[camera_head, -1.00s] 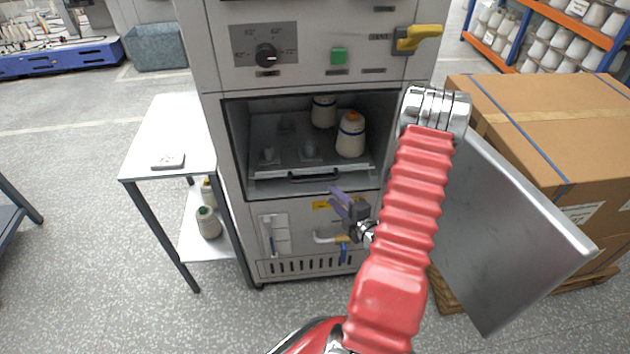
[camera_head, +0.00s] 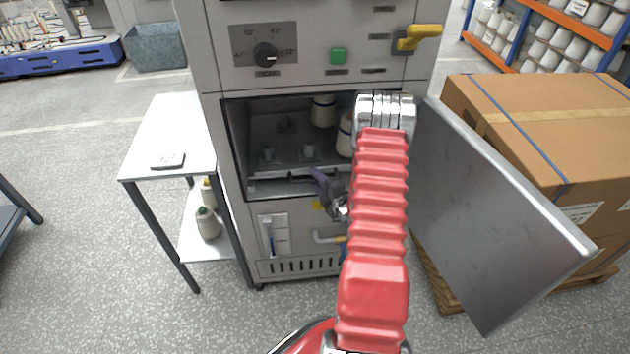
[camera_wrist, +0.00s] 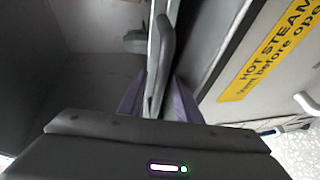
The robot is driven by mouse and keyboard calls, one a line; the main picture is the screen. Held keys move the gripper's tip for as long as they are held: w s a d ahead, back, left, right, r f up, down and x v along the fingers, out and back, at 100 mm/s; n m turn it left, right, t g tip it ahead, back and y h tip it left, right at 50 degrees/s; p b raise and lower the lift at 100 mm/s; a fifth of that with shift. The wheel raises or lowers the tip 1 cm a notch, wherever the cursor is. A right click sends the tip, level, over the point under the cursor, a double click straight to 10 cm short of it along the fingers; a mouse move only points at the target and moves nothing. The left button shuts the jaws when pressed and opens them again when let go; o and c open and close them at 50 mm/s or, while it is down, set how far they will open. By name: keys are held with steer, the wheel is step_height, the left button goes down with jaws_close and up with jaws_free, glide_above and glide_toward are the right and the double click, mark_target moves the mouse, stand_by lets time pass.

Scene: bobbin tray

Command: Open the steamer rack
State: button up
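The steamer (camera_head: 222,130) is a grey cabinet with its door (camera_head: 490,215) swung open to the right. Inside sits the rack (camera_head: 265,185), a pale tray with several pegs and two yarn cones (camera_head: 323,112). My gripper (camera_head: 322,184) is at the rack's front edge; my arm hides part of the rack and a cone. In the wrist view the dark rack handle (camera_wrist: 164,45) runs between my gripper's purple fingers (camera_wrist: 156,98). The fingers stand apart on either side of it, with narrow gaps; contact is not clear.
A yellow "hot steam" label (camera_wrist: 265,55) is on the front below the rack. A white side table (camera_head: 165,130) stands at the left, with a grey item on top. Cardboard boxes (camera_head: 540,105) stand behind the open door. The floor in front is clear.

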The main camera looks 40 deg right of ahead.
steer(key=shift+c, duration=0.4)
jaws_close()
steer(key=shift+a, duration=0.25)
